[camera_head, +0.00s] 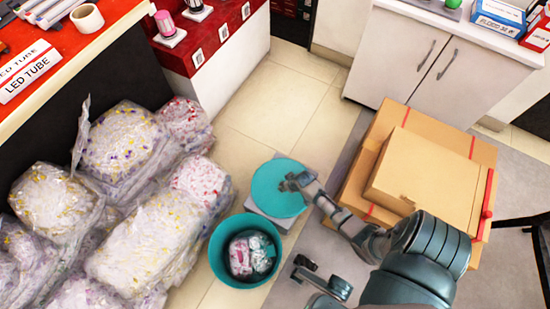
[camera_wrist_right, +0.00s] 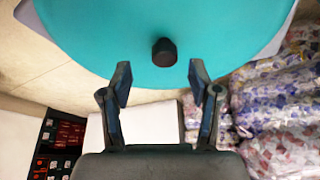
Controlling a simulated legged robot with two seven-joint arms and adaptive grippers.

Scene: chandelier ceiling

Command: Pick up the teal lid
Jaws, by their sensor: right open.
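The teal lid (camera_head: 267,196) is a round disc lying on a grey-white support beside the teal bin (camera_head: 216,259). My right gripper (camera_head: 292,182) is over the lid's upper right part in the head view. In the right wrist view the lid (camera_wrist_right: 100,35) fills the top, with a short black knob (camera_wrist_right: 164,52) standing on it. My right gripper (camera_wrist_right: 161,78) is open and empty there; the knob appears between and just beyond its fingertips. Dark grey parts at the bottom of the head view may be my left gripper (camera_head: 318,276); its jaw state is unclear.
The bin holds pink-and-white and teal packets. Clear bags of bits (camera_head: 140,235) fill the left floor. Cardboard boxes (camera_head: 425,180) stand to the right, near my arm. A red-topped counter (camera_head: 75,55) and white cabinet (camera_head: 440,60) stand behind; tiles between them are clear.

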